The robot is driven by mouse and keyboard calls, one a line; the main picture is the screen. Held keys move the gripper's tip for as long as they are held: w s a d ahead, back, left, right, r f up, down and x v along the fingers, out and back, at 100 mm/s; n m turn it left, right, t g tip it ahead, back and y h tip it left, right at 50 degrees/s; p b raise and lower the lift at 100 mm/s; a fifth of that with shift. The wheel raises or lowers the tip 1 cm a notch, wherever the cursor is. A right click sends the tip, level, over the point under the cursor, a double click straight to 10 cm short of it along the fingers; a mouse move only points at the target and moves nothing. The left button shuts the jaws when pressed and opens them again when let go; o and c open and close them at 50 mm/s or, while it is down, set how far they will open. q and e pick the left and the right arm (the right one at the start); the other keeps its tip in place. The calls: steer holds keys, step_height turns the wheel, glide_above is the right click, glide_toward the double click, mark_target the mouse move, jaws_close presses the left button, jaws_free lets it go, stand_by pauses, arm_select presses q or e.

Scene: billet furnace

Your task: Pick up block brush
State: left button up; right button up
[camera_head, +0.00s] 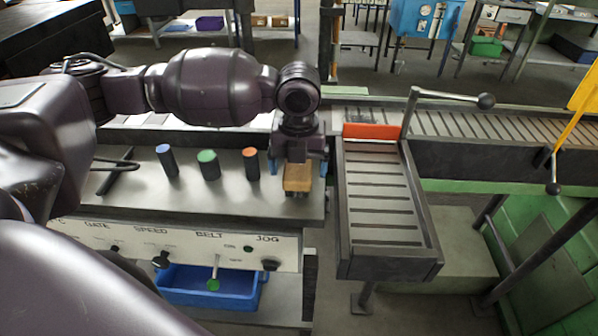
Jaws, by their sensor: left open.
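The block brush, a tan wooden block (297,180) with dark bristles just showing beneath it, is near the right end of the grey console top. My left gripper (298,167) points down over it, with one blue fingertip on each side. The jaws are open and look wider than the block. The gripper body hides the back of the block, and I cannot tell whether a finger touches it. My right gripper is not in view.
Blue-topped (167,161), green-topped (208,164) and orange-topped (251,163) dark cylinders stand left of the gripper. A slatted roller chute (385,205) lies close on the right. Control knobs line the console front (180,245), above a blue bin (205,287).

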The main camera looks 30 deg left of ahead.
arm_select(q)
steer(key=shift+f, duration=0.95)
steer(key=shift+c, duration=1.7)
steer(key=c, duration=0.7)
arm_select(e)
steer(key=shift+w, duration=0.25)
